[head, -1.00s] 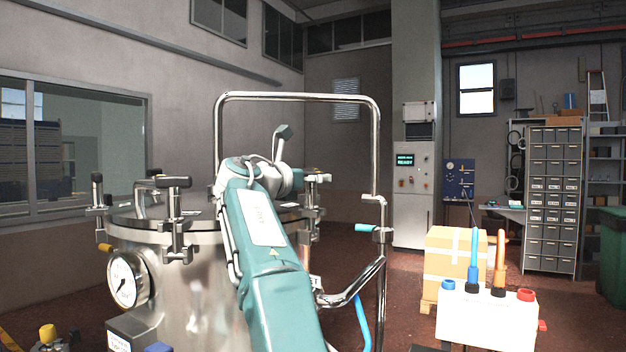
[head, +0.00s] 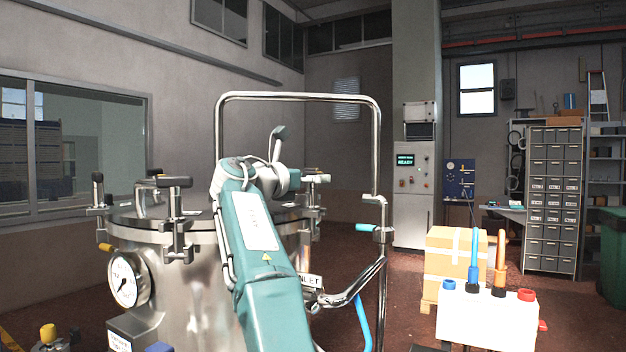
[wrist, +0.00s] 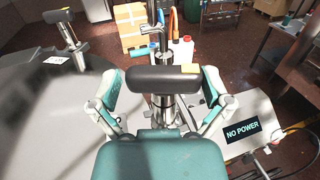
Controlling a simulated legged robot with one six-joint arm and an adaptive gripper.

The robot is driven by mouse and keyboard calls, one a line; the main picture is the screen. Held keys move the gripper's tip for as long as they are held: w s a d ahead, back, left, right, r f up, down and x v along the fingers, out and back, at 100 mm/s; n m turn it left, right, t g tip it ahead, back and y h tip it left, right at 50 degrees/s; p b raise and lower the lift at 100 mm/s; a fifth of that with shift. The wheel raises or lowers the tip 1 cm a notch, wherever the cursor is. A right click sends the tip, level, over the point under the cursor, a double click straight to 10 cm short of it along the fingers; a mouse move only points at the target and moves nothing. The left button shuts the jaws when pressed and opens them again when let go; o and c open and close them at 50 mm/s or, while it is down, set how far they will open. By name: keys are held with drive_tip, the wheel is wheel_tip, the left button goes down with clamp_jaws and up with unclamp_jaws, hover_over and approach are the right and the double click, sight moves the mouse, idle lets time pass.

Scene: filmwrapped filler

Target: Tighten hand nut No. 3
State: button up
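In the wrist view, a hand nut with a dark T-bar handle (wrist: 160,79) stands on a metal stud at the vessel's rim, a yellow mark at its right end. My gripper (wrist: 162,88) is open, one finger beyond each end of the bar. The fingers look apart from it. Another hand nut (wrist: 66,28) stands at upper left by a small white tag (wrist: 57,60), too small to read. In the head view, the steel vessel (head: 190,290) carries hand nuts at the front (head: 175,183) and right (head: 318,179).
A chrome tube frame (head: 300,97) rises behind the arm. A pressure gauge (head: 124,278) sits on the vessel's left. A white container (head: 485,320) and a carton (head: 455,262) stand at right. A "NO POWER" display (wrist: 242,131) is right of the gripper.

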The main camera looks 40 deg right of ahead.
drive_tip(key=shift+a, duration=0.1)
drive_tip(key=s+a, duration=0.1)
drive_tip(key=a, duration=1.1)
drive_tip(key=shift+c, duration=0.3)
